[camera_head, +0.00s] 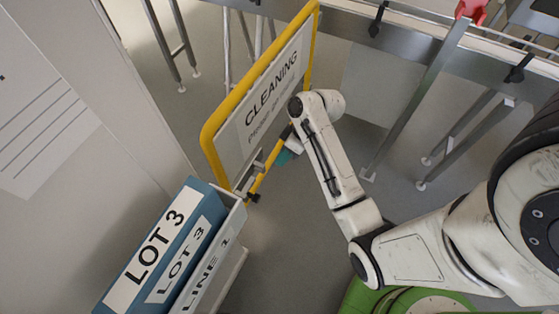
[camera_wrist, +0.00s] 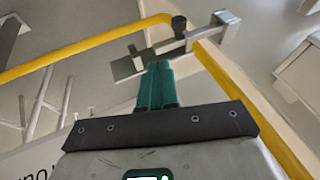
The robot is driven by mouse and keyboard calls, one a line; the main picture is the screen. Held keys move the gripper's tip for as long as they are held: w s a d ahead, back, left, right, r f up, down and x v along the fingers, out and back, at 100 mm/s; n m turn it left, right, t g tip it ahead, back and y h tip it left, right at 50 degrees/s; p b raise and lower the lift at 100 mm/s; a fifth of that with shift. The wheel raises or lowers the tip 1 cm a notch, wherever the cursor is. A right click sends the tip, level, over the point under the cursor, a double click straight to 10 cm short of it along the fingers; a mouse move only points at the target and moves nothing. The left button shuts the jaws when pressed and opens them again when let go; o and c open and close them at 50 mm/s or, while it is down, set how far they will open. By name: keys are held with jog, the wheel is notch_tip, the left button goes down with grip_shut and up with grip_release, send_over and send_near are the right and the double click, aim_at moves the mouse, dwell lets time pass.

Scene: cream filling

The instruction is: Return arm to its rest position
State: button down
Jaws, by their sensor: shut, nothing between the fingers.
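My white arm (camera_head: 325,160) reaches from the right side of the head view toward the middle, bent at its joints. My gripper (camera_head: 285,156) is at its far end, mostly hidden behind the arm's last links, with a bit of teal finger showing. In the wrist view my gripper (camera_wrist: 158,68) shows two teal fingers pressed together, with nothing between them. The fingers appear close to the yellow-framed cleaning sign (camera_head: 272,88) and its grey bracket; I cannot tell whether they touch.
The sign's yellow frame (camera_wrist: 85,43) and grey bracket (camera_wrist: 205,32) cross the wrist view. Blue LOT 3 binders (camera_head: 160,245) stand at lower left. A metal table frame (camera_head: 415,100) with legs stands at upper right. Grey floor (camera_head: 290,250) is open below my arm.

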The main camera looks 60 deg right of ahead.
dwell(0.6)
jog(key=s+a+r+g+h, duration=0.1)
jog(key=s+a+h, duration=0.1)
jog(key=s+a, duration=0.3)
jog(key=s+a+r+m+g+h, duration=0.1)
jog(key=s+a+h, duration=0.1)
jog(key=s+a, duration=0.4)
jog(key=shift+s+a+r+g+h+b, duration=0.3)
jog(key=shift+a+r+g, duration=0.1)
